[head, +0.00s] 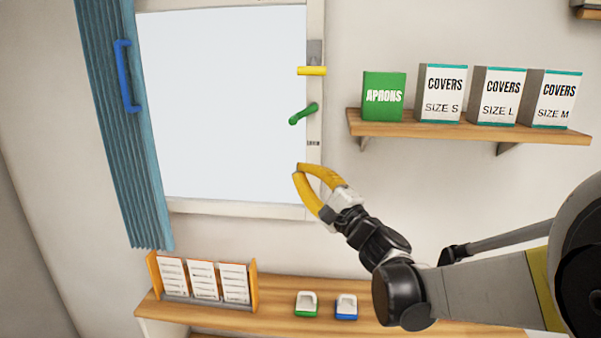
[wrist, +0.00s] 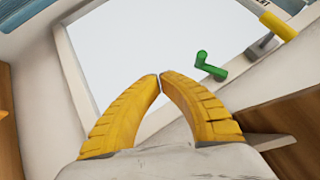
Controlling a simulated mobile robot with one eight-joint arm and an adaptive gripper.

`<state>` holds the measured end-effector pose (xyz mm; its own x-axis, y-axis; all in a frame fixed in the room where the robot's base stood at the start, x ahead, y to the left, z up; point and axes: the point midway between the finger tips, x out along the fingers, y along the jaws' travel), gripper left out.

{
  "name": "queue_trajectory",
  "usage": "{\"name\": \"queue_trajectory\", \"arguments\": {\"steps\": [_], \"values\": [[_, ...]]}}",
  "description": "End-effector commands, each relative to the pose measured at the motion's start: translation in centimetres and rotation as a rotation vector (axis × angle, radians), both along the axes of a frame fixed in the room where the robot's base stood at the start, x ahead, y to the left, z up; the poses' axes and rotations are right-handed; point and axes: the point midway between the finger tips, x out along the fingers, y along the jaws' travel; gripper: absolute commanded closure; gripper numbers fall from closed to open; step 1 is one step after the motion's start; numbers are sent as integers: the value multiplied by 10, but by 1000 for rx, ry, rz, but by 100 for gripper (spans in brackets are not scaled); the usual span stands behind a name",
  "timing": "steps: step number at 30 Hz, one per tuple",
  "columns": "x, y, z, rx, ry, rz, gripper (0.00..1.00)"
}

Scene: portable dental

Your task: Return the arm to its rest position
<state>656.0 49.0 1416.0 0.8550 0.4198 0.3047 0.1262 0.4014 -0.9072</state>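My gripper (head: 298,170) has two yellow curved fingers. In the head view it is held up in front of the lower right corner of the window frame, with my arm reaching in from the right. In the wrist view my gripper (wrist: 160,76) shows its fingertips together with nothing between them. The green handle (head: 303,114) is above the fingertips in the head view and apart from them. It also shows to the right of the fingertips in the wrist view (wrist: 210,66).
A yellow handle (head: 312,71) sits on the upper right window frame. A shelf (head: 460,131) with an aprons box (head: 384,97) and several covers boxes is at right. Below, a wooden counter (head: 270,317) carries a card rack (head: 206,299) and two small items. A blue curtain (head: 120,120) hangs at left.

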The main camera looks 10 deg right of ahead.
Motion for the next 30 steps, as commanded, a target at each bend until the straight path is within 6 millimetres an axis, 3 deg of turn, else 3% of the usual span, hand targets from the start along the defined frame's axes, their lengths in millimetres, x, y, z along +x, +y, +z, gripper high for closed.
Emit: {"name": "queue_trajectory", "arguments": {"steps": [5, 8, 12, 14, 17, 21, 25, 30], "values": [[-14, 17, -11, -100, 9, 23, 100], [-41, 44, -36, -296, 30, 67, 100], [-100, 75, -103, -690, 86, 155, 100], [-128, 78, -137, -868, 116, 192, 100], [-176, 68, -195, -1162, 175, 250, 100], [-235, 27, -264, -1540, 267, 306, 100], [-272, -15, -301, -1798, 339, 331, 100], [-294, -45, -316, -1958, 390, 337, 100]]}}
